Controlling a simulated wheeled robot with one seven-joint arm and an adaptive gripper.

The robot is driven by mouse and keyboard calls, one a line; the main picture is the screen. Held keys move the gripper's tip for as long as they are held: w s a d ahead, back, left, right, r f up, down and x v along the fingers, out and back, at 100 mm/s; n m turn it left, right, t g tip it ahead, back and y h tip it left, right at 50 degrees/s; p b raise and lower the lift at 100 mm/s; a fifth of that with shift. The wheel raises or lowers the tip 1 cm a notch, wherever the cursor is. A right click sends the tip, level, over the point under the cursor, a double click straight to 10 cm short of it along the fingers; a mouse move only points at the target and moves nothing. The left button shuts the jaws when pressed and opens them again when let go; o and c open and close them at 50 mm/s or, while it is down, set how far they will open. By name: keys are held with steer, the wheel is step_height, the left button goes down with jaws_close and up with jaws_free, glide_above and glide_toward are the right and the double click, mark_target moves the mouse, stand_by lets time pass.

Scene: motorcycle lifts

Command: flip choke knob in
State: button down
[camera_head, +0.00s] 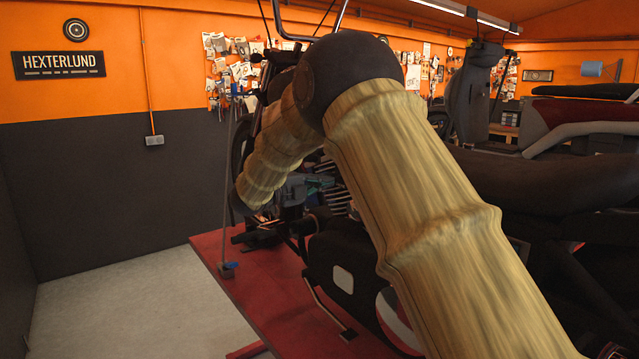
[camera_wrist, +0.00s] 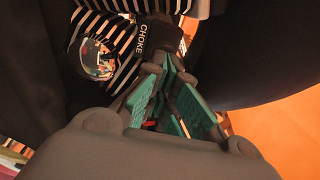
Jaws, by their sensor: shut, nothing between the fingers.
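A black part with white "CHOKE" lettering (camera_wrist: 143,40) shows at the upper middle of the wrist view. My gripper (camera_wrist: 169,70) is right below and beside it, with teal finger pads. Its fingers are shut with nothing between them, and their tips are close to or touching the black part; I cannot tell which. The choke knob itself cannot be made out clearly and may be hidden by the fingers.
Striped metal fins (camera_wrist: 105,28) and a round shiny part (camera_wrist: 98,58) lie left of the label. A large dark shape (camera_wrist: 250,50) is close on the right. The motorcycle stands on a red lift platform (camera_head: 270,310). The pale floor (camera_head: 120,300) at left is clear.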

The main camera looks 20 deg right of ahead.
steer(key=shift+b+x, duration=0.95)
steer(key=shift+x, duration=0.3)
steer(key=b+v, duration=0.5)
steer(key=v, duration=0.9)
steer(key=shift+b, duration=0.35)
